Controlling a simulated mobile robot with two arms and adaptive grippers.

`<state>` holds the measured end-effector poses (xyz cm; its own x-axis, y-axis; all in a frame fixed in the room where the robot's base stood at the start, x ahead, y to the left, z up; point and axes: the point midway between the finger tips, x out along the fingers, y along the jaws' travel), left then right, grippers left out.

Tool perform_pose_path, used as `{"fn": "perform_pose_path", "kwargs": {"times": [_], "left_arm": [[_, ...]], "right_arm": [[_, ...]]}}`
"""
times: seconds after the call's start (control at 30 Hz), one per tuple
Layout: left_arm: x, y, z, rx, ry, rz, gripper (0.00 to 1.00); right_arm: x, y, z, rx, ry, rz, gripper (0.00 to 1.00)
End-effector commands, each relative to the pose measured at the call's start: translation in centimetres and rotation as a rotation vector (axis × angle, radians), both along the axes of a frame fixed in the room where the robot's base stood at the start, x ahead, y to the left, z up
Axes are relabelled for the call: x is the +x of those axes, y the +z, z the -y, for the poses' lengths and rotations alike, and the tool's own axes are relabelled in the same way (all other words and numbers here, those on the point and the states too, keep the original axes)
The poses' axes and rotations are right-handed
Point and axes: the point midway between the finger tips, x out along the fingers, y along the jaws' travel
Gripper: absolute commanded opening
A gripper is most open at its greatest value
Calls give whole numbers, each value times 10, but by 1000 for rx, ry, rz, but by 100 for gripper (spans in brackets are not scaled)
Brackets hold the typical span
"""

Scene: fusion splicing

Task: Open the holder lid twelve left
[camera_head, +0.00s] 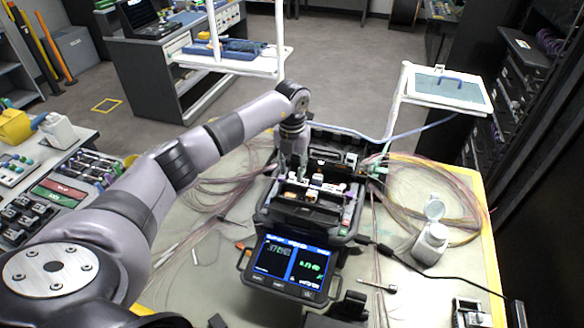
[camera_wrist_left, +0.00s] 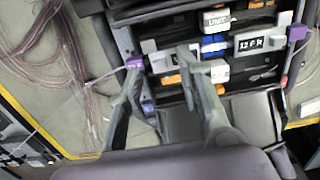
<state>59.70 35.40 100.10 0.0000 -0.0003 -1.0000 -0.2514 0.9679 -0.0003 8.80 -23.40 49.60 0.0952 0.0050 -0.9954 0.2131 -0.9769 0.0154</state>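The fusion splicer (camera_head: 350,190) stands on the work table with its top open. My left gripper (camera_head: 293,163) reaches down over its far left part. In the left wrist view the two fingers of my left gripper (camera_wrist_left: 160,62) are apart, on either side of a small grey holder part (camera_wrist_left: 163,63) with a white label, which they partly hide. I cannot tell whether they touch it, or whether its lid is open or shut. A holder plate marked 12FR (camera_wrist_left: 262,42) lies to its right. Purple clips (camera_wrist_left: 298,32) sit at the outer ends. My right gripper is not in view.
The splicer's lit screen (camera_head: 291,266) faces the front. Loose fibre coils (camera_head: 440,195) lie on both sides of the table. A white tray on a stand (camera_head: 447,89) rises behind.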

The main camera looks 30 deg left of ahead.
Motion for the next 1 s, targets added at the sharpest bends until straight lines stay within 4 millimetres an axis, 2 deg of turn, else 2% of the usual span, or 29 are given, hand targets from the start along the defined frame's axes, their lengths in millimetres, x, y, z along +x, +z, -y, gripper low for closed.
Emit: {"fn": "perform_pose_path", "kwargs": {"times": [0.2, 0.47, 0.9, 1.0], "left_arm": [[0, -14, 0, -1, -1, 0, 33], [0, -15, 0, 0, -1, 1, 33], [0, -14, 0, 0, -1, 1, 3], [0, -14, 0, 0, -1, 1, 0]], "right_arm": [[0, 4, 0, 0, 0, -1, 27], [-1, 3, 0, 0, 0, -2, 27], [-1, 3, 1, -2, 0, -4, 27], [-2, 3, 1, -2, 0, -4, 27]]}}
